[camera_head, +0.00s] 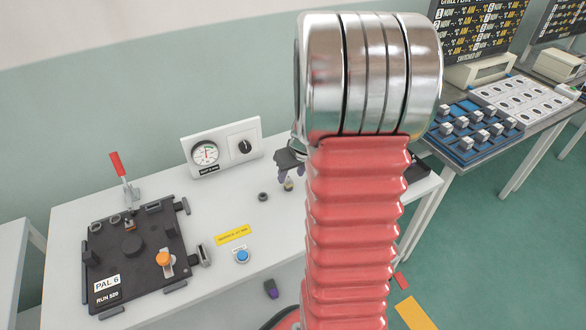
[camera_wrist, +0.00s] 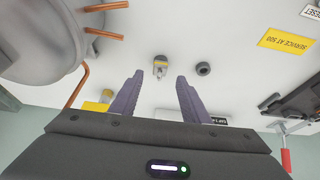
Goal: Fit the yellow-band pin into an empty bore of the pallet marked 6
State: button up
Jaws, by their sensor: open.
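The black pallet marked PAL 6 (camera_head: 115,277) lies at the bench's left in the head view. It carries an orange-topped piece (camera_head: 163,259) and a dark round hub (camera_head: 133,244). Which bores are empty is too small to tell.
A dark ring (camera_head: 263,196) lies left of the pin in the head view. A red-handled clamp (camera_head: 118,165) stands at the pallet's back edge. A gauge panel (camera_head: 206,153) stands behind. A large grey body with copper tubes (camera_wrist: 105,34) is close on the wrist view's left.

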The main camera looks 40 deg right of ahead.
aim_at(289, 178)
jog(key=shift+x, duration=2.3)
jog(key=shift+c, duration=0.4)
grip_shut()
jog(key=c, duration=0.5)
grip_release()
grip_shut()
jog(key=shift+r, duration=0.4)
jog(key=shift+r, duration=1.8)
